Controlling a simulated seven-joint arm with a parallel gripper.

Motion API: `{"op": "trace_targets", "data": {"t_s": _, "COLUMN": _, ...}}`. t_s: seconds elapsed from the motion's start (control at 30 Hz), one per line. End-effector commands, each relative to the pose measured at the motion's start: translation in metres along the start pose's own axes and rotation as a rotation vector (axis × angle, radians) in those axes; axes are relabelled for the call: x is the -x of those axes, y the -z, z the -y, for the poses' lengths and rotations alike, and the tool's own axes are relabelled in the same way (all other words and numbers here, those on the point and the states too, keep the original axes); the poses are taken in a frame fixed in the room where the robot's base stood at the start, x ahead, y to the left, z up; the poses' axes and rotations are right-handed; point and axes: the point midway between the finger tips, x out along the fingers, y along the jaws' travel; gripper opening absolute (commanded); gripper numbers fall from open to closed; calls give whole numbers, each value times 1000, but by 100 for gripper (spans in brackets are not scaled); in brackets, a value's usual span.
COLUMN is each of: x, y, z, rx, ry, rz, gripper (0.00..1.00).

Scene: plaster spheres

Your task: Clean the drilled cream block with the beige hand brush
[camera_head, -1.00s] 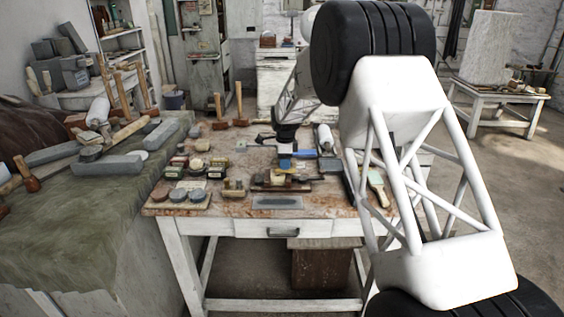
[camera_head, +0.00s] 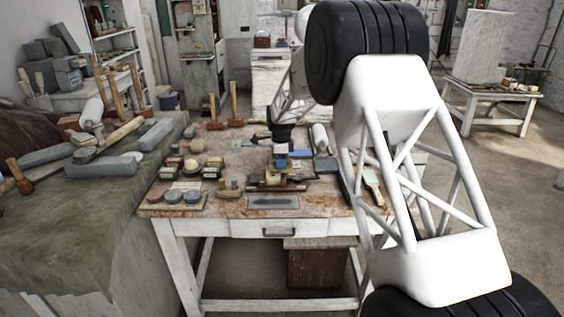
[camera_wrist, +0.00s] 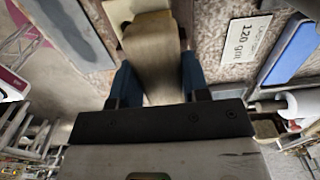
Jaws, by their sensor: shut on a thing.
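My gripper (camera_head: 280,164) is low over the middle of the worktable. In the wrist view its two blue fingers (camera_wrist: 154,84) are shut on the beige hand brush (camera_wrist: 152,52), one on each side. The brush reaches forward from between the fingers. A cream piece, apparently the drilled cream block (camera_wrist: 118,10), shows partly beyond the brush's far end. The brush covers much of it, and I cannot tell whether they touch. In the head view the block and brush are too small and crowded under the gripper to separate clearly.
Round grey discs (camera_head: 173,197) stand on the table's left front.

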Motion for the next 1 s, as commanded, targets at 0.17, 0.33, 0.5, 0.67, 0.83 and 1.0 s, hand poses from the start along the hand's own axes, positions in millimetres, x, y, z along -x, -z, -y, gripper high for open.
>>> {"op": "trace_targets", "data": {"t_s": 0.17, "x": 1, "y": -10, "z": 0, "rx": 1, "ry": 0, "rz": 0, "gripper": 23}}
{"op": "trace_targets", "data": {"t_s": 0.33, "x": 1, "y": -16, "z": 0, "rx": 1, "ry": 0, "rz": 0, "gripper": 23}}
{"op": "trace_targets", "data": {"t_s": 0.5, "x": 1, "y": -17, "z": 0, "rx": 1, "ry": 0, "rz": 0, "gripper": 23}}
{"op": "trace_targets", "data": {"t_s": 0.67, "x": 2, "y": -17, "z": 0, "rx": 1, "ry": 0, "rz": 0, "gripper": 23}}
{"op": "trace_targets", "data": {"t_s": 0.83, "x": 1, "y": -19, "z": 0, "rx": 1, "ry": 0, "rz": 0, "gripper": 23}}
{"op": "trace_targets", "data": {"t_s": 1.0, "x": 1, "y": -26, "z": 0, "rx": 1, "ry": 0, "rz": 0, "gripper": 23}}
